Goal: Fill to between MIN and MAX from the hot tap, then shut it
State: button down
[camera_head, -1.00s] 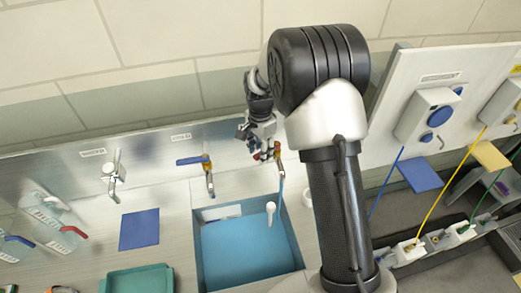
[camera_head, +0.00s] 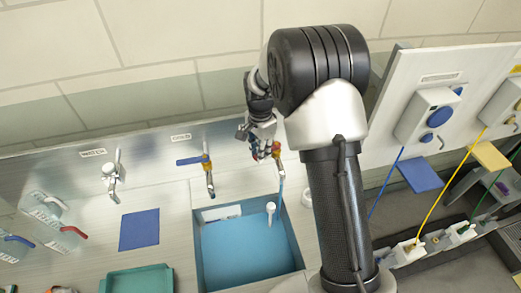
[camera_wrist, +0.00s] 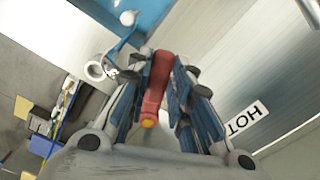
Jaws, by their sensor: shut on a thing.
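My gripper (camera_head: 265,150) is at the tap's top. In the wrist view it is shut on the red tap lever (camera_wrist: 155,85), which lies between the fingers with its yellow end toward the wrist. A HOT label (camera_wrist: 247,119) lies beside the fingers. Blue water (camera_head: 250,250) covers the sink floor. MIN and MAX marks are not readable on the pale plate (camera_head: 222,213) at the sink's back wall.
The cold tap (camera_head: 208,170) with a blue lever is close left of my gripper.

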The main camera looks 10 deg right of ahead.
jog(key=shift+w+a+m, duration=0.15)
jog(key=shift+w+m, duration=0.6)
jog(key=shift+m, duration=0.5)
jog(key=shift+w+a+m, duration=0.15)
jog(key=shift+w+m, duration=0.6)
jog(key=shift+m, duration=0.5)
jog(key=c, duration=1.4)
grip_release()
jog(key=shift+c, duration=0.2)
notch_tip(320, 180, up, 12)
jog(key=shift+s, duration=0.1)
